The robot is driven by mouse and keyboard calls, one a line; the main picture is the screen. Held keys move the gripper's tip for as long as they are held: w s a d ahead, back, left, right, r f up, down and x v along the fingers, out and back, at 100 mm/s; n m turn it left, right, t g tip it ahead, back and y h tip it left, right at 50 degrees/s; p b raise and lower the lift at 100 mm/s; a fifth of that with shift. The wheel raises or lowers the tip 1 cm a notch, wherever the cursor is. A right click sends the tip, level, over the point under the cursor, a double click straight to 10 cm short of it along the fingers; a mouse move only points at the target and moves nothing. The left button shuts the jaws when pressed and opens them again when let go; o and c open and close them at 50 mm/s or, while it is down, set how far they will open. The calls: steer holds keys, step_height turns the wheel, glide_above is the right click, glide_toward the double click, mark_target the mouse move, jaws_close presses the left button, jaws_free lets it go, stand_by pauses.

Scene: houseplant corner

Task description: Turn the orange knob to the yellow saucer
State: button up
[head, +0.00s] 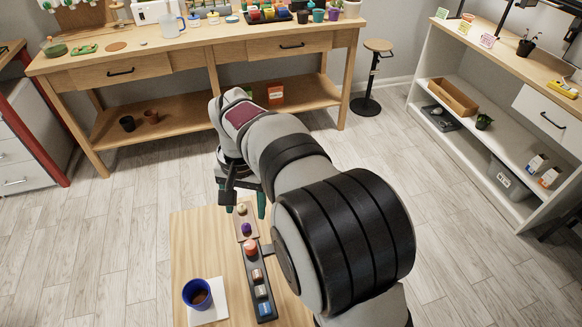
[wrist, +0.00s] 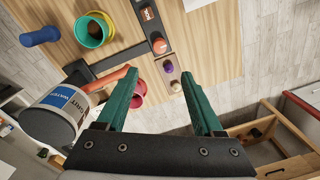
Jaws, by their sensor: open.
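The orange knob (head: 249,246) stands on a dark strip on the small wooden table in the head view. In the wrist view the orange knob (wrist: 159,46) lies just beyond and between my fingertips. My gripper (wrist: 159,76) is open, its two green fingers apart with nothing between them. In the head view my gripper (head: 245,198) is over the far end of the table, beyond the knob. A yellow ring, seemingly the yellow saucer (wrist: 107,24), shows around a green pot (wrist: 88,32) in the wrist view. My arm hides that area in the head view.
A purple knob (wrist: 168,67) and a beige knob (wrist: 175,86) sit on a tan plate near my fingers. A can labelled WATER (wrist: 62,108) and a red pot (wrist: 140,94) are left of them. A blue pot (head: 197,294) stands on a white square.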

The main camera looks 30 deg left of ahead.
mark_target(250, 244)
steer(key=f, duration=1.5)
steer(key=shift+s+a+f, duration=0.1)
steer(key=shift+a+f, duration=0.1)
steer(key=shift+a, duration=0.1)
jaws_close()
